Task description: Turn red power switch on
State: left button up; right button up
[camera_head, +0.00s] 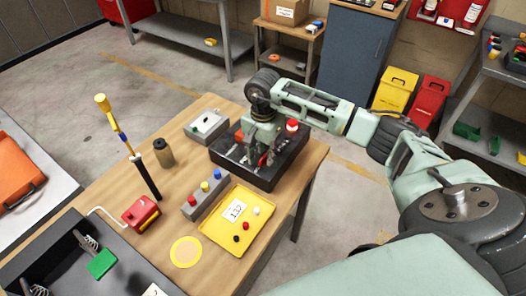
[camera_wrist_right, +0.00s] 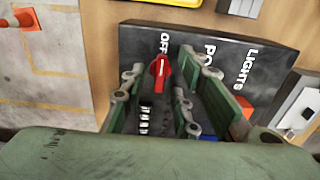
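A black control panel (camera_head: 285,168) lies on the wooden table under my right gripper (camera_head: 256,156). In the right wrist view the panel (camera_wrist_right: 135,42) has white lettering, with "OFF" and "LIGHTS" readable and another word partly covered. The red power switch (camera_wrist_right: 160,74) is a knob with a white line, its tip toward "OFF". My right gripper (camera_wrist_right: 158,95) is open over the panel, its fingers on either side of the red switch. I cannot tell whether a finger touches it. The fingers hide part of the panel. My left gripper is not in view.
Bare wood (camera_head: 120,187) lies at left.

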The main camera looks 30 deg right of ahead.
jog(key=shift+f, duration=0.2)
jog(key=shift+c, duration=0.5)
grip_shut()
